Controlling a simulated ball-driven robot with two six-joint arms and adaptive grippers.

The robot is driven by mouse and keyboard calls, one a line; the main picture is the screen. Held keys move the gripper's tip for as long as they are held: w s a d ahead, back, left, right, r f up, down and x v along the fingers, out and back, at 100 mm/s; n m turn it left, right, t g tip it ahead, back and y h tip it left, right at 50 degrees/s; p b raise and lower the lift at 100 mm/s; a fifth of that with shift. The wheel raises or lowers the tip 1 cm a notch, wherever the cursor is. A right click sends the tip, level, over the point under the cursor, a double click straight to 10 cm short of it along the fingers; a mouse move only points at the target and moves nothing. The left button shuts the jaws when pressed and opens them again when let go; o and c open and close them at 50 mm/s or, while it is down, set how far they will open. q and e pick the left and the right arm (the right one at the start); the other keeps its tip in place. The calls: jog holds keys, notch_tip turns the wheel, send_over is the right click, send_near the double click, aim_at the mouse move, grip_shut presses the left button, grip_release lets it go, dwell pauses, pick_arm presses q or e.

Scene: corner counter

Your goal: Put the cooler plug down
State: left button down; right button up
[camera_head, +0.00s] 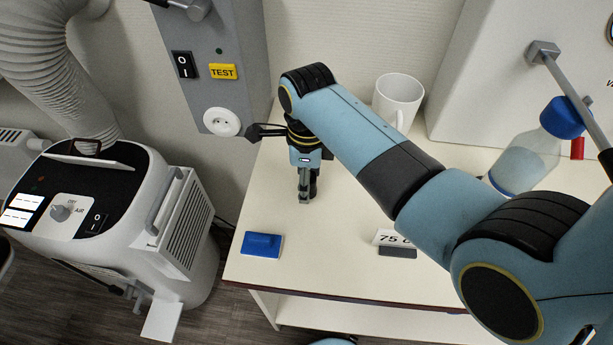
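My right gripper (304,198) points down over the cream counter (335,238), its tips low near the surface. From this angle I cannot tell whether its fingers are open or shut, or whether they hold anything. I cannot clearly make out the cooler plug; it may be hidden by the gripper. A black forked part (264,131) juts out to the left beside my wrist, and I cannot tell what it is. The white cooler (190,235) stands on the floor at the left. The round white wall socket (222,122) has nothing in it. My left gripper is not in view.
A blue block (262,245) lies at the counter's front left, left of a label (390,238) partly reading "75". A white mug (397,99) stands behind my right arm. A blue-capped bottle (530,157) is at the right. Bare counter lies between the gripper and the label.

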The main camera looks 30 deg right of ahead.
jog(key=shift+w+r, duration=0.1)
jog(key=shift+r, duration=0.4)
notch_tip(320, 180, up, 12)
jog(key=b, duration=0.1)
jog(key=shift+f, duration=0.15)
jog(key=shift+d, duration=0.1)
jog(key=shift+f, duration=0.1)
